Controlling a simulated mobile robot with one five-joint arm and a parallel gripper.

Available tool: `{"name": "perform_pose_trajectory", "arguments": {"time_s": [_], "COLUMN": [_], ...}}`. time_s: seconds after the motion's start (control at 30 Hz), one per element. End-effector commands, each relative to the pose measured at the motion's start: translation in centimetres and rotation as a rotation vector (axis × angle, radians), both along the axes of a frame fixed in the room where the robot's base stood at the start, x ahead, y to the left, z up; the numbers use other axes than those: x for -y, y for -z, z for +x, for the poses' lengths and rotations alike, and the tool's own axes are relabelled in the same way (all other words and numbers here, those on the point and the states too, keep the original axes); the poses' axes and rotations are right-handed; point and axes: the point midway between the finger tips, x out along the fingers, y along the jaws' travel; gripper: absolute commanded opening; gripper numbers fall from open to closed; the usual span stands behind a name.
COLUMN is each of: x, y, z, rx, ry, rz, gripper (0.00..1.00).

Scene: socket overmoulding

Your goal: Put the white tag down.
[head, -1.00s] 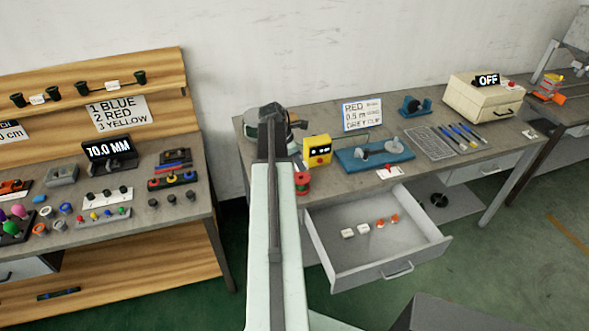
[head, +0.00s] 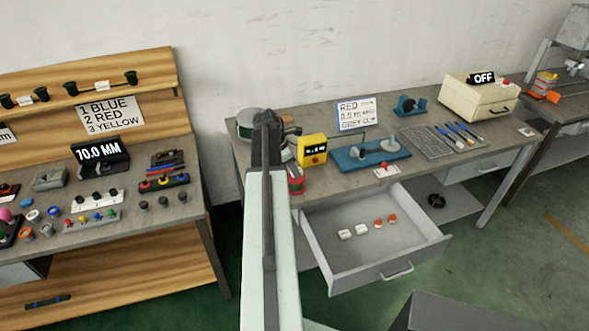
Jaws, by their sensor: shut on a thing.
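My arm (head: 270,240) rises through the middle of the head view, and its far end is over the left part of the right-hand workbench. My gripper is hidden behind the arm, so its jaws and anything in them do not show. No white tag can be made out at the arm's end. Two small white pieces (head: 345,234) lie in the open drawer (head: 345,268), beside two orange pieces (head: 385,221). I cannot tell whether either white piece is a tag. A white card with a red part (head: 387,171) lies at the bench's front edge.
On the right bench (head: 330,182) stand a yellow meter box (head: 312,149), a blue fixture (head: 371,154), a grey tray (head: 427,141) and a cream box (head: 478,99). The drawer juts out in front. A left bench (head: 115,226) holds many small parts.

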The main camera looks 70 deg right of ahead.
Motion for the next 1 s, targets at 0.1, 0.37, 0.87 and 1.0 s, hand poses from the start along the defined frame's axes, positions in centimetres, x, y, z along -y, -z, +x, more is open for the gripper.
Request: {"name": "perform_pose_trajectory", "arguments": {"time_s": [0.1,0.37,0.87,1.0], "x": [0.0,0.0,0.0,-0.7], "y": [0.5,0.5,-1.9,-4.7], "z": [0.0,-0.1,0.0,0.7], "rx": [0.0,0.0,0.0,0.0], "ry": [0.001,0.001,0.002,0.002], "rz": [0.0,0.0,0.0,0.0], "gripper": [0.0,0.52,0.52,0.52]}}
